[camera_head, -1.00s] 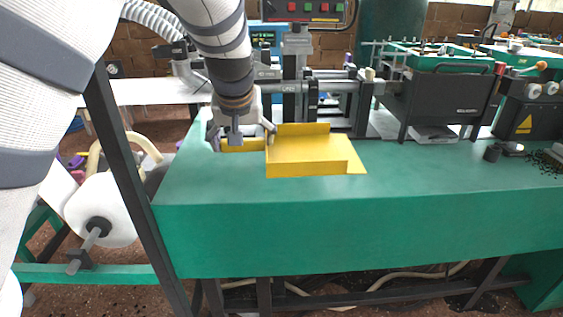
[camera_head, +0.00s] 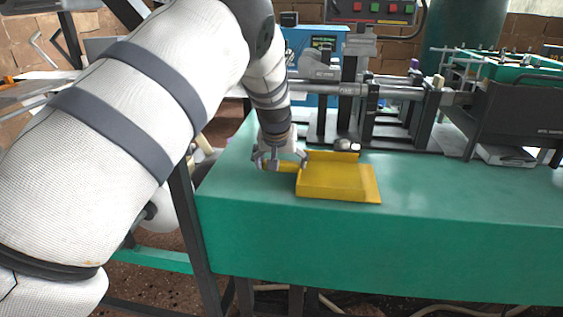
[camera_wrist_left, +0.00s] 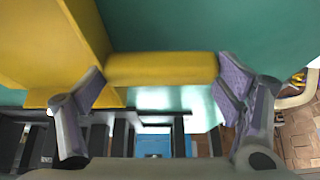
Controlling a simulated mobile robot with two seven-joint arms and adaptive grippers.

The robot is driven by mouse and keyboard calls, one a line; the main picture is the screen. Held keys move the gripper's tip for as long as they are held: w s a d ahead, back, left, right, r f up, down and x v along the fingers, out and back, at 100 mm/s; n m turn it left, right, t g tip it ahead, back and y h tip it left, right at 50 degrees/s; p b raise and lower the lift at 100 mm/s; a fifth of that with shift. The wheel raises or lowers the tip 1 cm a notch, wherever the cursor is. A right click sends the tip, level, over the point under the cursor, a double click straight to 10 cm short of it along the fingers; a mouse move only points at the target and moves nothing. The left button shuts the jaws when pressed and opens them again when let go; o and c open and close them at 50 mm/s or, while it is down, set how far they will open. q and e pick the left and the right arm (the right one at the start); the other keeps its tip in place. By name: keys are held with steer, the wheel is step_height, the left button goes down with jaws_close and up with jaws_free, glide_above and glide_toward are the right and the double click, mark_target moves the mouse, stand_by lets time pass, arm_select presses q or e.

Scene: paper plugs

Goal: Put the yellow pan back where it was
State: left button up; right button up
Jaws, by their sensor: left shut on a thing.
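The yellow pan (camera_head: 338,180) is a shallow, square-edged tray with a raised back wall and a handle on its left side. It is at the left part of the green table, and I cannot tell whether it touches the top. My left gripper (camera_head: 280,160) is around its handle, coming from above, and is shut on it. In the left wrist view, the yellow handle (camera_wrist_left: 160,69) lies between the two fingers, and the pan's body (camera_wrist_left: 45,45) fills the upper left. My right gripper is out of view.
The green table (camera_head: 400,240) has free room right of the pan. Behind the pan stands a grey machine frame (camera_head: 395,120) with rods, and a dark box-shaped unit (camera_head: 515,120) to the right. A blue box with a display (camera_head: 315,60) stands further back.

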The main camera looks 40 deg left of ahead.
arm_select(q)
steer(key=shift+f, duration=0.15)
steer(key=o, duration=1.2)
steer(key=shift+c, duration=0.2)
steer(key=p+v, duration=0.2)
steer(key=v, duration=1)
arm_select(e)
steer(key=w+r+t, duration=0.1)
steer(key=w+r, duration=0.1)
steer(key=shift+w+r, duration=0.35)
